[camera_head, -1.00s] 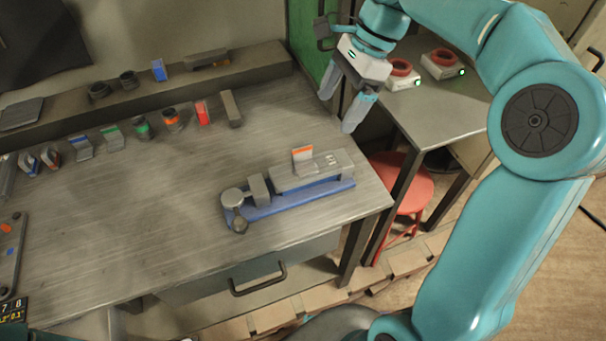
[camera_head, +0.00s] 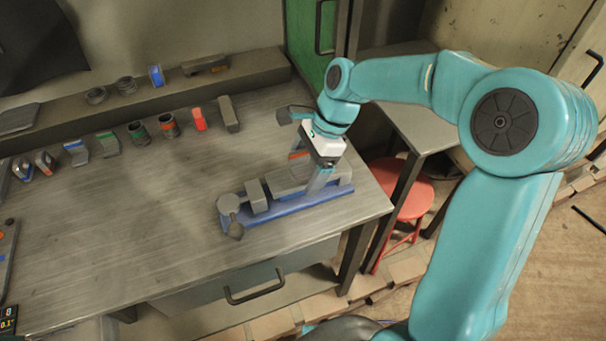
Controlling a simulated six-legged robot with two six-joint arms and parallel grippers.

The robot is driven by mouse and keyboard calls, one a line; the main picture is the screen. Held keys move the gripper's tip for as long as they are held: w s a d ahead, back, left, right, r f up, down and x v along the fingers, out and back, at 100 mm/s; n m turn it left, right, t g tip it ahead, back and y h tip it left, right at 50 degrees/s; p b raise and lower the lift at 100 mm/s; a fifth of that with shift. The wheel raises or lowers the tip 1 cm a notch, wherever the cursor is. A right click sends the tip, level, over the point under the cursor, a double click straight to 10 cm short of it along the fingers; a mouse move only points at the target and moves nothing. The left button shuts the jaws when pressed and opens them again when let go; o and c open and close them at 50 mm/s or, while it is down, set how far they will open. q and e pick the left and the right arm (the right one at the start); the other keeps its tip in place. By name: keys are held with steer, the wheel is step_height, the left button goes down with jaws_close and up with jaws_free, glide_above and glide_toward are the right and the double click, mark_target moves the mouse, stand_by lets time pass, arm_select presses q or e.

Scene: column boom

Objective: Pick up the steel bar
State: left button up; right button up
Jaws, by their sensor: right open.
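A plain grey bar-shaped block (camera_head: 228,114), which looks like the steel bar, lies on the bench at the right end of a row of small parts. Another grey bar with an orange mark (camera_head: 205,64) lies on the back ledge. My right gripper (camera_head: 322,180) is open, pointing down over the right part of a grey device on a blue base (camera_head: 290,205). An orange-marked piece (camera_head: 298,155) on that device is partly hidden beside the gripper. I cannot tell whether the fingers touch anything. My left gripper is not in view.
Small parts stand in a row, including a red one (camera_head: 199,119) and dark cylinders (camera_head: 169,125). The bench (camera_head: 130,220) is clear in its middle. A red stool (camera_head: 405,190) and a side table (camera_head: 420,130) stand to the right.

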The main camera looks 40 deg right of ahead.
steer(key=c, duration=1.5)
steer(key=shift+r, duration=0.1)
step_height(320, 180, up, 20)
steer(key=p, duration=0.3)
steer(key=shift+p, duration=0.3)
